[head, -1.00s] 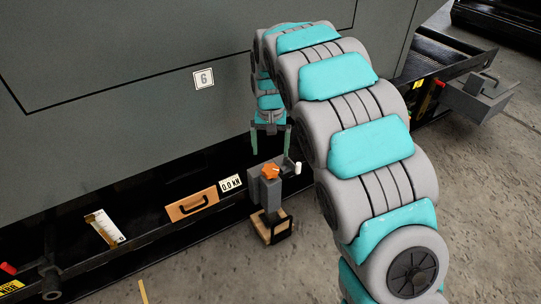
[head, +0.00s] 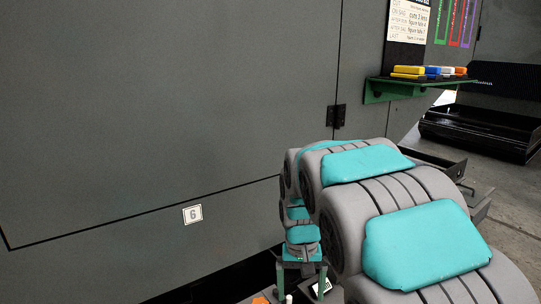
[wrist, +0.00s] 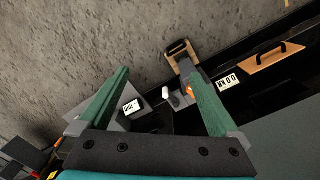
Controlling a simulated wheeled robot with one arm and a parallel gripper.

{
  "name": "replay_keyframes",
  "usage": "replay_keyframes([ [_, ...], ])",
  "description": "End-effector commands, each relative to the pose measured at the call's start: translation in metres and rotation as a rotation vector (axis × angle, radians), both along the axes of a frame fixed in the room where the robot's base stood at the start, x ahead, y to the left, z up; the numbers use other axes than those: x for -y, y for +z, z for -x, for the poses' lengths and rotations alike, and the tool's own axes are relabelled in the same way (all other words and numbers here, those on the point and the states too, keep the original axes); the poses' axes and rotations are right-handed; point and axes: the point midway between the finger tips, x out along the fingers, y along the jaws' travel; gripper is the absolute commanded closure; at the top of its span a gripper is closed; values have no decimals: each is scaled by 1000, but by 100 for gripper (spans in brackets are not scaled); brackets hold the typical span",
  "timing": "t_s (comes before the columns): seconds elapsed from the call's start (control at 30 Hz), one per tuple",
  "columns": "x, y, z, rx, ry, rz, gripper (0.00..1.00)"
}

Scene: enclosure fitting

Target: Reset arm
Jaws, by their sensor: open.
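My gripper (head: 301,288) hangs pointing down at the bottom of the head view, in front of the grey enclosure panel (head: 130,120). In the wrist view its two green fingers (wrist: 157,76) are spread wide apart with nothing held between them. Beyond the fingers are a white cylinder (wrist: 166,93) and a grey fixture with an orange part (wrist: 190,91), partly hidden by the right finger. My arm arches over the right side of the head view.
A 0.0 kN readout (wrist: 229,80) and an orange-brown panel with a black handle (wrist: 272,57) lie along the black ledge. A green shelf (head: 400,88) with coloured blocks projects from the wall at the upper right. A label 6 (head: 193,214) marks the panel. Open concrete floor (wrist: 80,45) lies beyond.

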Motion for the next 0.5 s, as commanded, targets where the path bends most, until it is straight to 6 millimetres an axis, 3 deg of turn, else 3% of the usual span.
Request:
replay_keyframes([
  [0.03,10,14,18,-5,-6,-1,2],
  [0.2,38,38,76,-27,-9,-3,2],
  [0.5,68,61,185,-70,10,-21,2],
])
